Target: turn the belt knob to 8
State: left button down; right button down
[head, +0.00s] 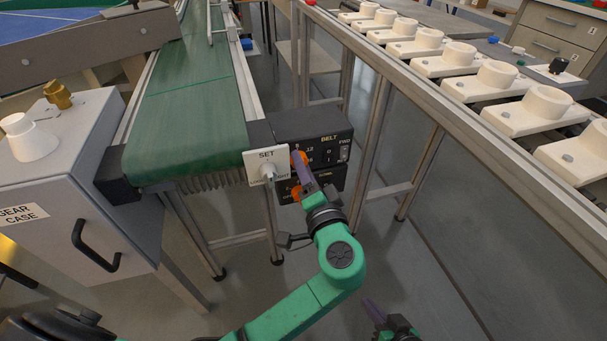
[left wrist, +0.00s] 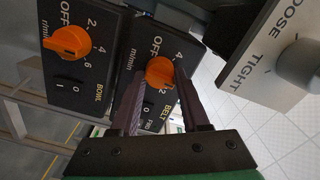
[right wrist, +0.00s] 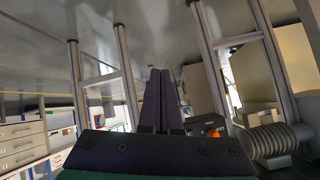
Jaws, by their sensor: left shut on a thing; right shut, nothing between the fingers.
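The belt knob is orange and sits on the black BELT panel (head: 318,124) at the end of the green conveyor. In the head view the knob (head: 299,157) is partly hidden by my left gripper (head: 302,168). In the left wrist view the belt knob (left wrist: 160,72) lies between the two fingertips, and my left gripper (left wrist: 160,78) is shut on it. Numbers 4 and 12 and the word OFF show around it. I cannot tell exactly which number it points to. My right gripper (head: 371,304) is shut and empty, low in the head view; its fingers (right wrist: 160,75) also touch in the right wrist view.
A second orange knob (left wrist: 67,42) is on the BOWL panel (left wrist: 85,75) beside the belt panel. The conveyor (head: 190,110) and a rack of white blocks (head: 490,82) flank the space.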

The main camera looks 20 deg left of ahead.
pick_arm(q)
jog(key=shift+f+n, duration=0.1)
jog(key=shift+n, duration=0.2)
pick_arm(e)
jog(key=shift+a+f+t+y, duration=0.2)
jog(key=shift+a+t+y, duration=0.1)
jog(key=shift+a+t, duration=0.35)
pick_arm(q)
jog(key=shift+c, duration=1.9)
grip_release()
jog(key=p+v, duration=0.1)
jog(key=v, duration=1.3)
jog(key=shift+s+d, duration=0.15)
jog(key=shift+s, duration=0.1)
pick_arm(e)
jog(key=shift+d+r+g+h, duration=0.25)
jog(key=shift+d+g+h, duration=0.05)
jog(key=shift+d+g, duration=0.3)
jog(key=shift+d+r+g+h, duration=0.3)
jog(key=shift+d+g, duration=0.15)
jog(key=shift+d, duration=0.2)
